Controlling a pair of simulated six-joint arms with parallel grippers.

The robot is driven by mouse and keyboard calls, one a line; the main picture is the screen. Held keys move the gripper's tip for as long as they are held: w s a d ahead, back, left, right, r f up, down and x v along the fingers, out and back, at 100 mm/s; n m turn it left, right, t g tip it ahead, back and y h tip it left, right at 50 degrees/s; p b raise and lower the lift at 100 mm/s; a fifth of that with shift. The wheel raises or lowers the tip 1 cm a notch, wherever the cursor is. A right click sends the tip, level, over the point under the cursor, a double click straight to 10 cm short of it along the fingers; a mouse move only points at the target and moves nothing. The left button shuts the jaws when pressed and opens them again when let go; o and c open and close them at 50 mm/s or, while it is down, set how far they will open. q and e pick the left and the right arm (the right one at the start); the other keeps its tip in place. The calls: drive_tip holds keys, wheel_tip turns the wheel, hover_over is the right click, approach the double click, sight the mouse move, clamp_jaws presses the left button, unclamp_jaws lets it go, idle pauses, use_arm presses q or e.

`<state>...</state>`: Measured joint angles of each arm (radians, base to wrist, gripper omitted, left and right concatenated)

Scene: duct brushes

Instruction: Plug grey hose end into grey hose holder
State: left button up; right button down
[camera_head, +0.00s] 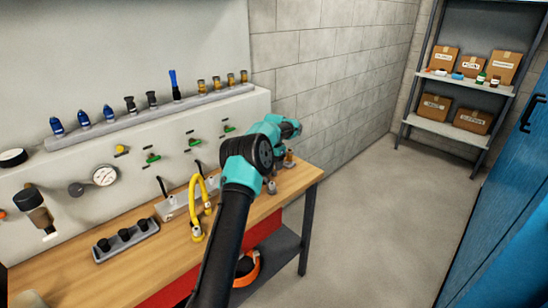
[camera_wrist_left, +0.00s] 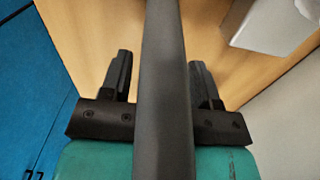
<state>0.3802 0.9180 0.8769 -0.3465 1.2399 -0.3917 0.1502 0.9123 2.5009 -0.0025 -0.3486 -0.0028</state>
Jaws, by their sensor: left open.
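The left arm reaches over the workbench in the head view, and its teal joints hide part of the bench's right end. The jaws are not clear there. In the left wrist view my left gripper (camera_wrist_left: 161,75) is open, its two black fingers wide apart. A dark grey bar (camera_wrist_left: 163,100) runs upright through the middle of that view; I cannot tell what it is. Small grey fittings (camera_head: 271,187) stand on the bench beside the arm. A pale block (camera_head: 172,210) with a looped yellow hose (camera_head: 195,190) is left of the arm. I cannot clearly identify the grey hose end or its holder.
A dark tray with black cups (camera_head: 124,236) sits on the wooden bench (camera_head: 75,275). A ledge (camera_head: 150,116) behind carries several blue, black and brass nozzles. A gauge (camera_head: 104,176) is on the panel. Shelving (camera_head: 445,128) stands far right, beyond open floor.

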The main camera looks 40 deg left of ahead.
use_arm(q)
wheel_tip(320, 180, up, 17)
drive_tip(key=shift+r, duration=0.15)
idle(0.7)
idle(0.4)
